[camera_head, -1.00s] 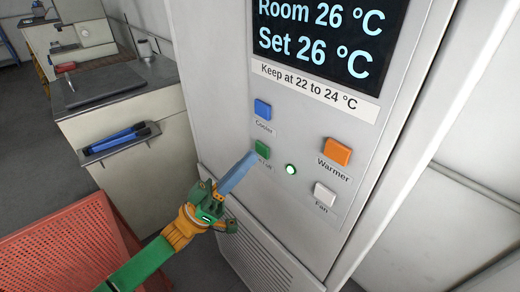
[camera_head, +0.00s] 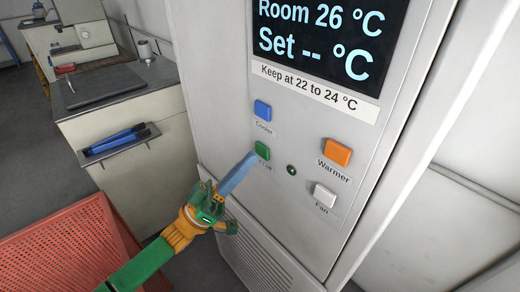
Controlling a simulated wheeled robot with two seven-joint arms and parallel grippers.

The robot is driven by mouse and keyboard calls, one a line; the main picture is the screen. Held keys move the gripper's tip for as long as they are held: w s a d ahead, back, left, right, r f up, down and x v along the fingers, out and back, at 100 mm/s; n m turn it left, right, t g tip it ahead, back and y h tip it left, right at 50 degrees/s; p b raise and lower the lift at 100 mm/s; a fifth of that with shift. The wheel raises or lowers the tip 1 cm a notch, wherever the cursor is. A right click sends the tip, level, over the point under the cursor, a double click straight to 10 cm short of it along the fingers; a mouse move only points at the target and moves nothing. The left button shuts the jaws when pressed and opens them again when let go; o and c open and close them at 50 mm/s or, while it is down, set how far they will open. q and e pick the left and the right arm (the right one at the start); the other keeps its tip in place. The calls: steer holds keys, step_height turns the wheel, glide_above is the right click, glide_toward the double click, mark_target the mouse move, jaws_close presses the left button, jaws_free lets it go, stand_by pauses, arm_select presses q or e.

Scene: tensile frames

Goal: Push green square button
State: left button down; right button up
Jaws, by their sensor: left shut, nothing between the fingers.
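The green square button (camera_head: 262,150) sits on the front panel of the white cabinet (camera_head: 222,100), below the blue Cooler button (camera_head: 262,110). My left gripper (camera_head: 249,160) comes up from below left, with its blue fingers closed together and nothing between them. Its tips are at the lower left edge of the green button in the picture and cover part of the label under it. I cannot tell whether they touch it. The display (camera_head: 320,42) reads "Room 26 °C" and "Set -- °C". The small round lamp (camera_head: 291,170) is dark. My right gripper is out of view.
An orange Warmer button (camera_head: 337,152) and a white Fan button (camera_head: 325,195) are to the right on the panel. A label (camera_head: 308,86) reads "Keep at 22 to 24 °C". A red perforated crate (camera_head: 65,245) stands at lower left, and a counter (camera_head: 130,140) behind it.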

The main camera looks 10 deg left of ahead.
arm_select(q)
steer(key=s+a+p, duration=0.2)
steer(key=s+a, duration=0.1)
steer(key=s, duration=0.1)
steer(key=shift+s+a, duration=0.35)
steer(key=shift+s, duration=0.05)
